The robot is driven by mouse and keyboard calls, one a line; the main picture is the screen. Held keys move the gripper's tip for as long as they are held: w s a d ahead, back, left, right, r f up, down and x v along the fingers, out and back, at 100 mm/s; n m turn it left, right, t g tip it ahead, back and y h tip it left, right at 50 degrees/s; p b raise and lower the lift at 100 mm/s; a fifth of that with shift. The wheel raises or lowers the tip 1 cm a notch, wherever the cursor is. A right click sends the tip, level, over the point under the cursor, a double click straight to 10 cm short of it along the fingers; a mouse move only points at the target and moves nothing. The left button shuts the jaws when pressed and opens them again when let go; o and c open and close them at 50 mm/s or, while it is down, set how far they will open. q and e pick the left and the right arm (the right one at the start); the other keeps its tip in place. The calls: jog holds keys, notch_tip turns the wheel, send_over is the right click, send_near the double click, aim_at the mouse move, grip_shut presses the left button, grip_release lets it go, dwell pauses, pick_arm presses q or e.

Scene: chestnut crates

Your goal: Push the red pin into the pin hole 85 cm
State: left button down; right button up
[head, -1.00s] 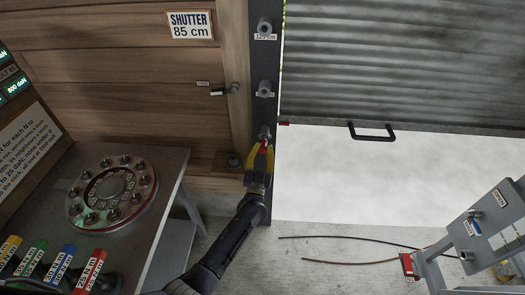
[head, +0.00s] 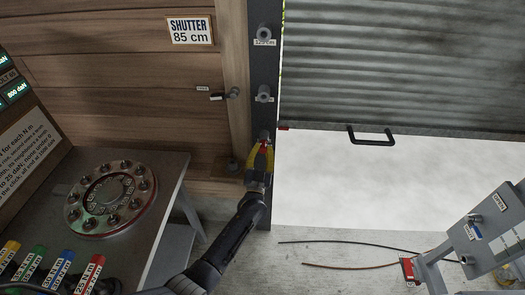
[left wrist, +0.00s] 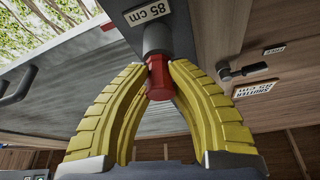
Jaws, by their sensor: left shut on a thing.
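The red pin (left wrist: 158,78) is held between the yellow fingers of my left gripper (left wrist: 155,85) in the left wrist view. Its far end meets the grey round pin hole socket (left wrist: 157,40) beside the label "85 cm" (left wrist: 149,12). How deep the pin sits is hidden. In the head view my left gripper (head: 260,158) is shut on the red pin at the lowest visible socket (head: 263,135) of the dark upright rail. My right gripper is not in view.
The corrugated shutter (head: 400,65) with a black handle (head: 371,138) hangs right of the dark rail (head: 264,60), above a bright opening. A grey stand (head: 480,235) is at the lower right.

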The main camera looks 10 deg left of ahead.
pick_arm(q)
jog(key=shift+w, duration=0.1)
